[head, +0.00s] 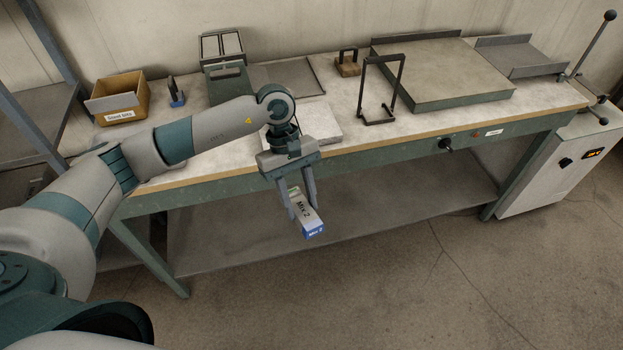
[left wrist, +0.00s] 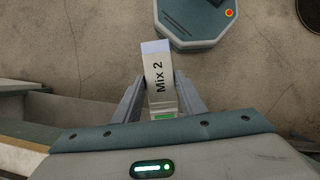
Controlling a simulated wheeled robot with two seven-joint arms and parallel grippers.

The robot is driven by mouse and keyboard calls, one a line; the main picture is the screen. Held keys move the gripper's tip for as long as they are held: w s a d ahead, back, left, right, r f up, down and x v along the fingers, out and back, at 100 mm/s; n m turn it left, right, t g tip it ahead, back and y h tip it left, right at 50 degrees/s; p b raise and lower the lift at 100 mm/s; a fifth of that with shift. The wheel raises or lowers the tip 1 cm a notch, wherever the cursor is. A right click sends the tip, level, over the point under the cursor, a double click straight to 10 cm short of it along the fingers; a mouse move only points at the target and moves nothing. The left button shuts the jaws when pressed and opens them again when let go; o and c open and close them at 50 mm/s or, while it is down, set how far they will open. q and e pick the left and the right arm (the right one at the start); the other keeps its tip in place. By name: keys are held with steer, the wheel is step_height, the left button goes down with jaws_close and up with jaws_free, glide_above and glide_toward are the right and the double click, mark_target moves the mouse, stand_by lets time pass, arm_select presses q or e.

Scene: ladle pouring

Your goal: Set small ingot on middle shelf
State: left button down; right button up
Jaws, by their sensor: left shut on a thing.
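My left gripper (head: 304,213) is shut on a small white block (head: 308,221) with a blue end, marked "Mix 2". It holds the block in the air in front of the workbench's front edge, above the lower shelf's front part in the picture. In the left wrist view the block (left wrist: 158,76) sits between the two fingers, its label facing the camera. No other ingot can be made out. A rack with blue-grey posts stands at the far left; one of its shelves (head: 38,112) shows. Which shelf is the middle one cannot be told. My right gripper is not in view.
The workbench (head: 225,190) bears a cardboard box marked "Good lots" (head: 118,100), a black frame (head: 380,120), a large flat plate (head: 440,75) and a grey slab (head: 320,122). A white cabinet (head: 560,165) stands at the right. The floor in front is clear.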

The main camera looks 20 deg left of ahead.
arm_select(q)
steer(key=s+a+f+m+g+y, duration=0.1)
steer(key=s+a+f+m+y, duration=0.1)
steer(key=s+m, duration=0.6)
steer(key=shift+s+m+y, duration=0.3)
steer(key=shift+m+y, duration=0.4)
steer(key=shift+m, duration=0.2)
